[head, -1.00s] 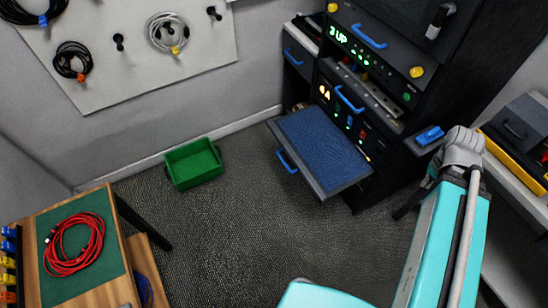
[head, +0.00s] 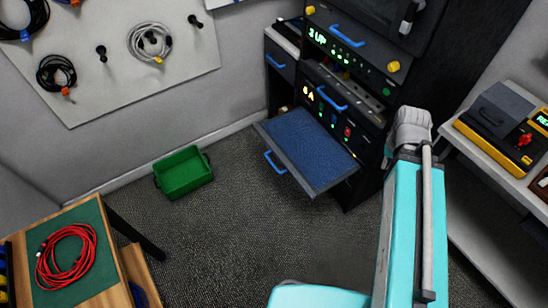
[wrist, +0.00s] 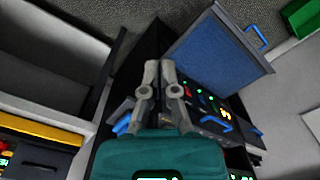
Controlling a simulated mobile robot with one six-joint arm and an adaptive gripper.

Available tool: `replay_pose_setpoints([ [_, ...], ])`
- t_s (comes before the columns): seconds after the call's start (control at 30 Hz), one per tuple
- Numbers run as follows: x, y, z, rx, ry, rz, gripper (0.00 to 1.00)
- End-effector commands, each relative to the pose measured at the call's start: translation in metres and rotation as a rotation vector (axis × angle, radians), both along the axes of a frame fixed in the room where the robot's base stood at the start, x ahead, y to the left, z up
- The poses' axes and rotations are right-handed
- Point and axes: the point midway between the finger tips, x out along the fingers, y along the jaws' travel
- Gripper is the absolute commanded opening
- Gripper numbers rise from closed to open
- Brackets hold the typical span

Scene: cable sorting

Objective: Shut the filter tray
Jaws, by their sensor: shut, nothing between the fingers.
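The filter tray (head: 308,146) is a flat drawer with a blue mesh surface, pulled well out of the dark equipment rack (head: 345,195). Its blue handle (head: 275,163) is on the outer front edge. The tray also shows in the wrist view (wrist: 222,55), beyond and to the right of my gripper (wrist: 160,66). My gripper is shut and empty, with its fingers side by side and apart from the tray. In the head view my arm stands right of the tray, and the fingertips cannot be made out there.
A green bin (head: 184,173) sits on the floor left of the tray. A wooden table (head: 112,275) with a red cable (head: 66,256) is at lower left. A shelf with a yellow-and-black case (head: 495,130) is at right. The floor before the tray is clear.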

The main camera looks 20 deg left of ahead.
Motion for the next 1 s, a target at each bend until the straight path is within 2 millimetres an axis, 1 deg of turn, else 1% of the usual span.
replay_pose_setpoints([
  [0.17,0.004,0.003,-0.007,-0.008,0.000,0.026,0.00],
  [0.27,0.009,0.008,-0.016,-0.020,-0.001,0.066,0.00],
  [0.47,0.028,0.032,-0.046,-0.070,0.000,0.223,0.00],
  [0.77,0.065,0.078,-0.102,-0.178,0.008,0.549,0.00],
  [1.0,0.091,0.122,-0.144,-0.269,0.026,0.818,0.00],
])
